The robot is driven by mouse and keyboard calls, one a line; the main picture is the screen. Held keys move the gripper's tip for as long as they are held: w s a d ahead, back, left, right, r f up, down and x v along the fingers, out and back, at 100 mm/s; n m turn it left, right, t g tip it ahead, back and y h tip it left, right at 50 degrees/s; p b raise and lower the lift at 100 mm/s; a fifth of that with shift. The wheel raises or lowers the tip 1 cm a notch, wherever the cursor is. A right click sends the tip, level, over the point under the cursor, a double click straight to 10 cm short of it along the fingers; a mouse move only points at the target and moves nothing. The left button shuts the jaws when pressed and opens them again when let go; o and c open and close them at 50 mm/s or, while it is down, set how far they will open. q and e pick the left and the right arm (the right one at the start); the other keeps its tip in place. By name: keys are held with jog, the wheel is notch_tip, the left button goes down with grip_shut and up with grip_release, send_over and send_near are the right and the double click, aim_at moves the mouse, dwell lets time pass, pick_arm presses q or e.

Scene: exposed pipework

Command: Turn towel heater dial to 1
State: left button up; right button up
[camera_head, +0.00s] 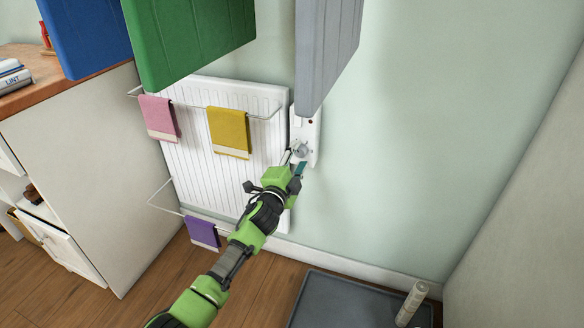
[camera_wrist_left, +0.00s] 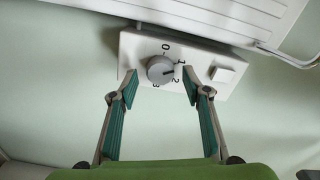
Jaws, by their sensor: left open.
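The round grey dial (camera_wrist_left: 160,69) sits on a white control panel (camera_wrist_left: 133,50) with the numbers 0, 1, 2 and 3 around it. Its dark pointer mark faces the 1 and 2 side; I cannot tell exactly which number it meets. In the head view the dial (camera_head: 300,149) is low on the panel (camera_head: 312,131), at the right edge of the white towel heater (camera_head: 185,160). My left gripper (camera_wrist_left: 160,90) is open, its teal fingertips on either side of the dial and just short of it, apart from it. In the head view the left gripper (camera_head: 296,166) is just below the dial.
A white switch (camera_wrist_left: 222,74) is beside the dial. Pink (camera_head: 158,118), yellow (camera_head: 229,131) and purple (camera_head: 202,232) towels hang on the heater rails. A grey tray (camera_head: 335,300) lies on the floor at right.

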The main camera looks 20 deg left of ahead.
pick_arm(q)
jog(key=s, duration=1.1)
jog(key=shift+s+a, duration=0.2)
jog(key=shift+s, duration=0.05)
jog(key=shift+f, duration=0.1)
